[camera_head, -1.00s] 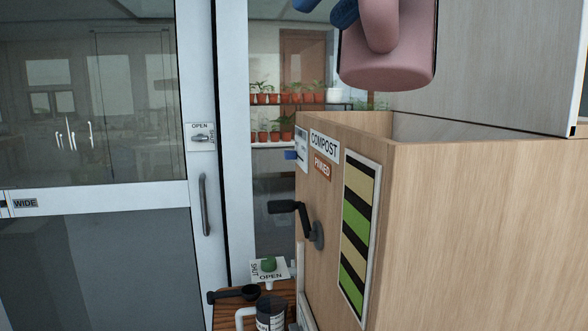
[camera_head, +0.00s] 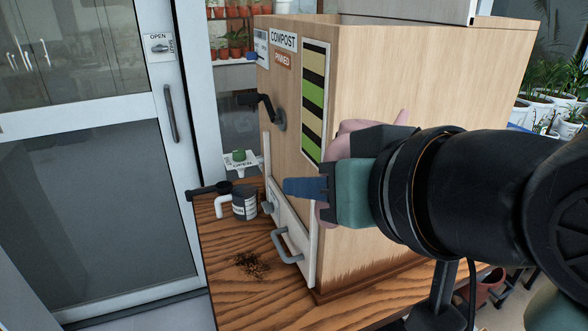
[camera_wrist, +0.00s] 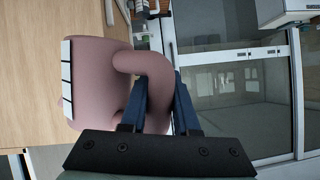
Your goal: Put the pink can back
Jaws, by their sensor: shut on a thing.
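The pink can (camera_head: 355,128) is mostly hidden behind my gripper in the head view, with only bits of pink showing above and below the jaws. In the wrist view the pink can (camera_wrist: 95,85) is large, with a thick looped handle and a black-and-white strip on its side. My gripper (camera_wrist: 160,100) has its blue fingers shut on the handle. In the head view my gripper (camera_head: 305,188) is in front of the wooden compost bin (camera_head: 420,110), above the table. The can's full tilt and contents cannot be seen.
A wooden table (camera_head: 225,300) carries the bin, a grey mug (camera_head: 245,205), a black scoop (camera_head: 208,189) and a small dark heap of soil (camera_head: 252,265). The bin has a crank (camera_head: 265,108) and a drawer handle (camera_head: 285,247). A glass door (camera_head: 90,190) stands at left; potted plants (camera_head: 560,85) stand at right.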

